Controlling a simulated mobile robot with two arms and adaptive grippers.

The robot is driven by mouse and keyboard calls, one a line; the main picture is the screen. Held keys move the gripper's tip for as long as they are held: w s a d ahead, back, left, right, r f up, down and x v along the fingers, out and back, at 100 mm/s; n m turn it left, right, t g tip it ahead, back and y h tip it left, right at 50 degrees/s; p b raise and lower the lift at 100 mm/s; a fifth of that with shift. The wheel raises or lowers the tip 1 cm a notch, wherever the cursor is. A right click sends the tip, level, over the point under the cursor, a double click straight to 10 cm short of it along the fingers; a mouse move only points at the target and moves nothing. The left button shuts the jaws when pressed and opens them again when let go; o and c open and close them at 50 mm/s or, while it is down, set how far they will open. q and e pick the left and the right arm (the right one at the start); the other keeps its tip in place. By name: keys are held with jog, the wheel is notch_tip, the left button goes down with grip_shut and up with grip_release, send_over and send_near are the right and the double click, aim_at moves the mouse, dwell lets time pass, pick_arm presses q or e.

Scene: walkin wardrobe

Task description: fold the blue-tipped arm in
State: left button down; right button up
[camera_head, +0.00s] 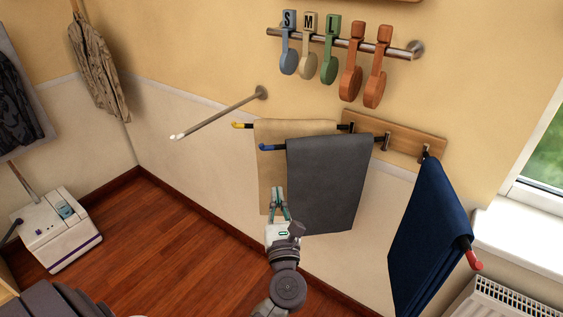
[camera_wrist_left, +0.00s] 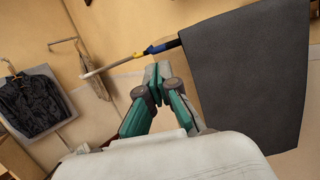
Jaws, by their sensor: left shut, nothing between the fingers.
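The blue-tipped arm (camera_head: 265,147) is a dark bar that sticks out from a wooden wall board (camera_head: 410,136). A dark grey cloth (camera_head: 328,185) hangs over it. Its blue tip also shows in the left wrist view (camera_wrist_left: 158,49), beside the grey cloth (camera_wrist_left: 250,80). My left gripper (camera_head: 280,190) is shut and empty, below the blue tip and beside the grey cloth's left edge. In the left wrist view its fingertips (camera_wrist_left: 157,72) appear just under the blue tip; I cannot tell whether they touch it. My right gripper is not in view.
A yellow-tipped arm (camera_head: 240,125) with a beige cloth (camera_head: 267,170) lies behind. A red-tipped arm (camera_head: 474,258) with a navy cloth (camera_head: 430,225) is at the right. A white-tipped rod (camera_head: 220,115) sticks out of the wall at the left.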

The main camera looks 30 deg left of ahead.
pick_arm(q)
jog(key=a+f+p+x, duration=0.1)
jog(key=p+x, duration=0.4)
jog(key=x, duration=0.8)
jog(key=shift+w+a+f+n+g+p, duration=0.2)
jog(key=shift+a+n+g+p, duration=0.1)
jog(key=shift+n, duration=0.1)
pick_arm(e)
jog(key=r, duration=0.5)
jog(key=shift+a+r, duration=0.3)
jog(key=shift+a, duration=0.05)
pick_arm(q)
jog(key=shift+d, duration=0.1)
